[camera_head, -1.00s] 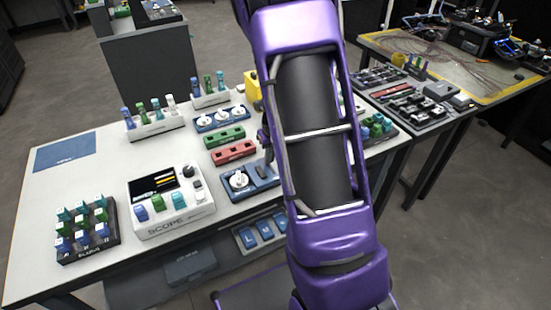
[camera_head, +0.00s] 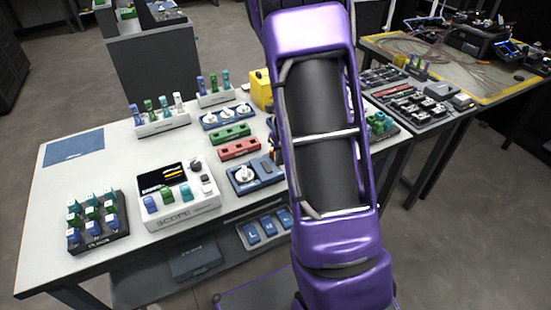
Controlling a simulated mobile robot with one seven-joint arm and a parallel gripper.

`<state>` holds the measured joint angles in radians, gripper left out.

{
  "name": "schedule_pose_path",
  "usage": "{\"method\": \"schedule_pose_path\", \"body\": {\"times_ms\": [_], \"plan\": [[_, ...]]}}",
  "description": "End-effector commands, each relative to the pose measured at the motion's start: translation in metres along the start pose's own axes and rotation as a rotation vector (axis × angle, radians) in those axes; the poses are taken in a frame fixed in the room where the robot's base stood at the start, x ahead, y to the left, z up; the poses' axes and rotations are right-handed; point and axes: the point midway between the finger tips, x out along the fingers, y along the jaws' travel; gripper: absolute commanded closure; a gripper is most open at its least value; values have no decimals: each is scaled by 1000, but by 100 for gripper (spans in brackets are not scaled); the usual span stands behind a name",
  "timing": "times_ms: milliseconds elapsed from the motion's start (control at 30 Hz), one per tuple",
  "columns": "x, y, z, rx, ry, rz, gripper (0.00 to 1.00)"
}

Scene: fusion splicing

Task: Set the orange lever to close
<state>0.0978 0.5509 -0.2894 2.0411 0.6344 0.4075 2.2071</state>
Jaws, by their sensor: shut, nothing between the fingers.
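I cannot make out an orange lever in this view. My purple arm stands large in front of the white table and hides part of its right side. My gripper is not visible; it is either behind the arm or outside the picture. A yellow box (camera_head: 261,90) stands at the table's back edge, just left of my arm, and is partly covered by it.
The white table (camera_head: 105,172) holds a scope (camera_head: 178,196), a rack of coloured plugs (camera_head: 97,222), a green block (camera_head: 230,134), a red block (camera_head: 240,150) and blue knob panels (camera_head: 245,178). A second bench (camera_head: 480,65) stands at the right. Grey floor lies between.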

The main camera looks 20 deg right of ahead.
Motion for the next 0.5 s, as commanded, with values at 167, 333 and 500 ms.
{"method": "schedule_pose_path", "body": {"times_ms": [167,333,500], "plan": [[-44,0,1,-3,-4,0,100],[-77,-1,1,-3,-3,0,100],[-96,-1,0,-1,-1,0,100]]}}
